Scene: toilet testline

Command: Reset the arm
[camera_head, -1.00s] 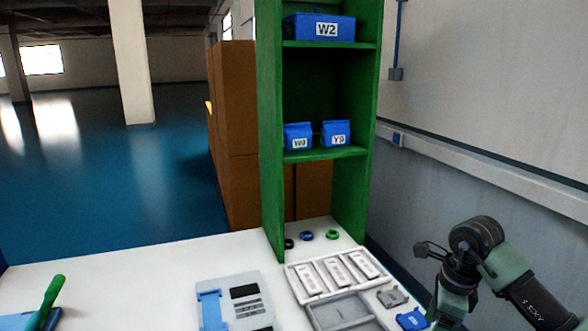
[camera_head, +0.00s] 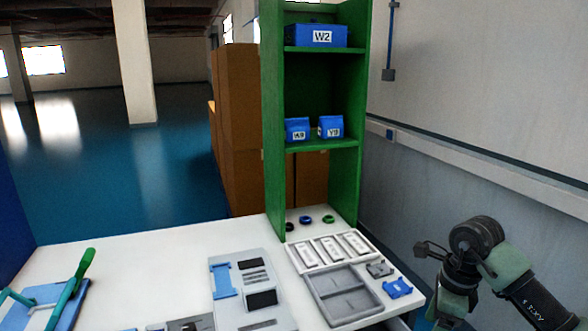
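One of my arms comes in at the right edge, and its gripper (camera_head: 432,250) is at the right, beyond the right edge of the white table (camera_head: 130,265). It is dark and small here, and I cannot tell whether its fingers are open or shut. Nothing clearly shows in it. My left arm and gripper are not in view.
A green shelf (camera_head: 275,150) holds blue bins, W2 (camera_head: 308,36) above two smaller ones (camera_head: 330,127). On the table are a grey tray (camera_head: 340,296), a panel with a blue part (camera_head: 222,280), a blue clip (camera_head: 397,288) and a green-handled tool (camera_head: 78,275). The table's middle left is clear.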

